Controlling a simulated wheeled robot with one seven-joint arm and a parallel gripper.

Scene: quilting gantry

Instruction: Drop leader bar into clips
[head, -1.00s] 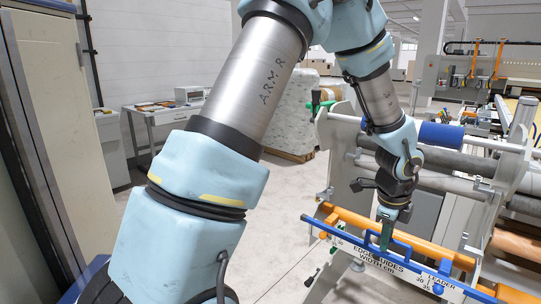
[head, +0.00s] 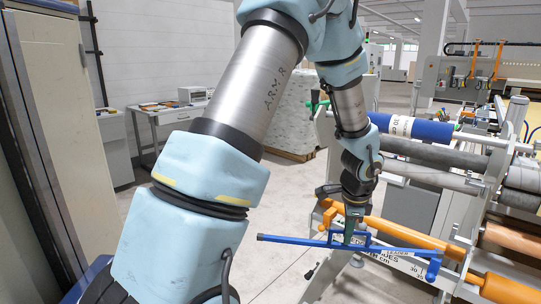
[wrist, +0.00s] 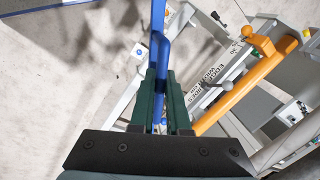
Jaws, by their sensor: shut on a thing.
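The leader bar (head: 300,240) is a long blue bar with a raised handle at its middle. My gripper (head: 349,232) is shut on that handle and holds the bar in front of the gantry's near side. In the head view the bar lies across the picture, at an angle to the orange roller (head: 405,236). Its right end overlaps the white scale plate. In the wrist view the bar (wrist: 158,22) runs up the picture between the green fingers (wrist: 163,88), with the orange roller (wrist: 238,93) to its right. I cannot clearly make out the clips.
The white scale plate (wrist: 211,80) with printed width marks sits beside the orange roller. A blue roll (head: 425,129) and grey rollers (head: 430,176) lie behind. Open floor (head: 272,205) is left of the gantry. A side table (head: 160,109) stands at the back.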

